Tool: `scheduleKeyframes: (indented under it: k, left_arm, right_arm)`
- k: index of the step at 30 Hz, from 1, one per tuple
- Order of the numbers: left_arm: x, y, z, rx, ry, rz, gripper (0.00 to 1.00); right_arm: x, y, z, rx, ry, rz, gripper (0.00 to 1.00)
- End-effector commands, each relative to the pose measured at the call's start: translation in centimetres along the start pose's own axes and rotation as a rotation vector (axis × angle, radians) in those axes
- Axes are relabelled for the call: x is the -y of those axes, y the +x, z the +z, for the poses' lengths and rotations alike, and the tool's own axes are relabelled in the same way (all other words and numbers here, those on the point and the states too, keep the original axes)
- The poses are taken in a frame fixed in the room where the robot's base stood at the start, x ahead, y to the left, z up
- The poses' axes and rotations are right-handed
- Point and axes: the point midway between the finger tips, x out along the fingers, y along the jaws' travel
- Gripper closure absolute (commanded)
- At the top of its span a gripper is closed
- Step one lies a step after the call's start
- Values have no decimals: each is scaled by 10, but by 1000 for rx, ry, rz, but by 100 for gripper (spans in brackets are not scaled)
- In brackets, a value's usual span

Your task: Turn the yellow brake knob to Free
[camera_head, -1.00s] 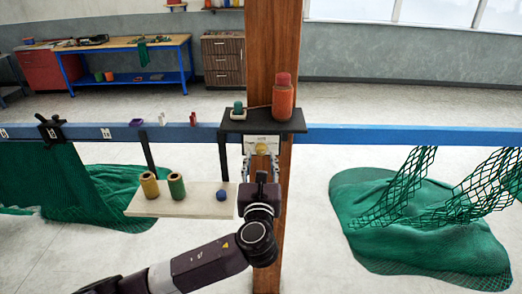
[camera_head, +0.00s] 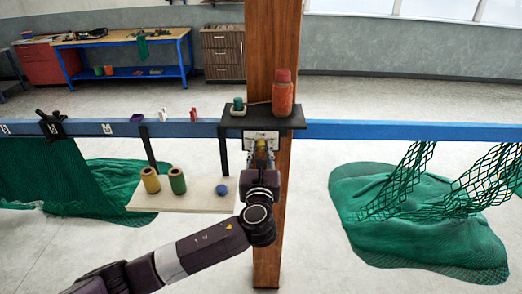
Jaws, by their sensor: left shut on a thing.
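The yellow brake knob (camera_head: 261,146) is on a pale plate (camera_head: 251,137) under the small dark shelf on the wooden post. Only a little of the knob shows, and its pointer and the plate's marks cannot be read. My left gripper (camera_head: 261,156) reaches up in front of the plate and is shut on the knob. The gripper's body hides most of the knob. My right gripper is not in view.
The dark shelf (camera_head: 236,122) above holds an orange bottle (camera_head: 283,96) and a small green item (camera_head: 238,104). A blue rail (camera_head: 400,131) runs across. A pale board (camera_head: 150,203) with green and yellow spools and a blue ball (camera_head: 221,190) is at left. Green nets (camera_head: 415,220) hang nearby.

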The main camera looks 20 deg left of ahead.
Motion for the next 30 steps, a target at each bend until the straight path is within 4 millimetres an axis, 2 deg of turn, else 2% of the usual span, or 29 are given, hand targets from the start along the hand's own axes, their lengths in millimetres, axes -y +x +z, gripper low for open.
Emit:
scheduleKeyframes:
  k: [8,14,30]
  left_arm:
    - [0,0,-1,-1,-33,0,100]
    - [0,0,-2,-2,-133,1,100]
    - [1,0,-3,-1,-626,0,100]
  right_arm:
    - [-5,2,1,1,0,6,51]
    - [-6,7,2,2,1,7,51]
    - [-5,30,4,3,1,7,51]
